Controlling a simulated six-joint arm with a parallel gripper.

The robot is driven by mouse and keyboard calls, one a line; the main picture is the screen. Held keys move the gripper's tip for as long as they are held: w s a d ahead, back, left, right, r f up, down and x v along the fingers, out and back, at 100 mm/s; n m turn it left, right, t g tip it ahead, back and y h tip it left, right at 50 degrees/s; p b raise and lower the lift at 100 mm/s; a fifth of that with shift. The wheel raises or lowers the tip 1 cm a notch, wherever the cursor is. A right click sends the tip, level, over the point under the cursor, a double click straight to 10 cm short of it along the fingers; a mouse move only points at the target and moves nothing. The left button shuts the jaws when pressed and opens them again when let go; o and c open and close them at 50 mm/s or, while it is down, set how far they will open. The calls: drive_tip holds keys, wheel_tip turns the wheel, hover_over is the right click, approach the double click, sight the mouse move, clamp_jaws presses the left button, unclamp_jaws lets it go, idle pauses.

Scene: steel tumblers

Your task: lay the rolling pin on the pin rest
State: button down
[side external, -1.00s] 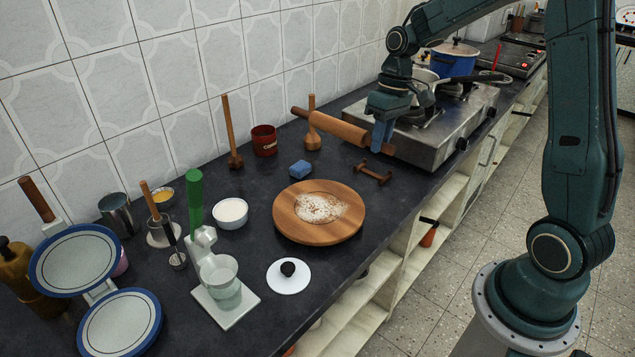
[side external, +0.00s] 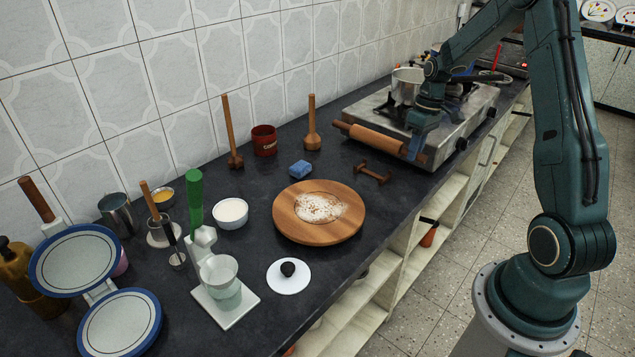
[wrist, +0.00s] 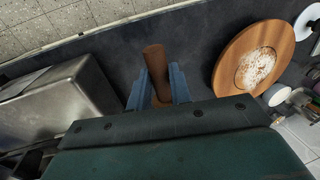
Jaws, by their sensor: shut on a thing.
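The wooden rolling pin (side external: 376,140) is held near its right end by my gripper (side external: 414,148) in the side view. My gripper's blue fingers are shut around it, and its left handle sticks out free. In the wrist view the pin (wrist: 155,64) shows between the two fingers of my gripper (wrist: 158,82), over dark counter. The dark brown pin rest (side external: 372,175) stands on the counter, below and in front of the pin in the side view. The pin is apart from it. I cannot make out the rest in the wrist view.
The steel stove (side external: 446,146) with a pot (side external: 406,86) is close beside the pin on the right. A round floured board (side external: 290,222), a blue sponge (side external: 300,169), a wooden masher (side external: 312,130) and a red mug (side external: 264,140) stand to the left.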

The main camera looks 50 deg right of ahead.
drive_tip(key=shift+f, duration=0.1)
drive_tip(key=shift+f, duration=3.25)
drive_tip(key=shift+f, duration=0.9)
drive_tip(key=c, duration=1.2)
unclamp_jaws()
drive_tip(key=shift+r, duration=0.1)
drive_tip(key=d+r, duration=0.1)
drive_tip(key=r, duration=0.8)
drive_tip(key=d+r, duration=0.1)
drive_tip(key=r, duration=0.3)
drive_tip(key=shift+d+r, duration=0.2)
drive_tip(key=shift+d, duration=0.15)
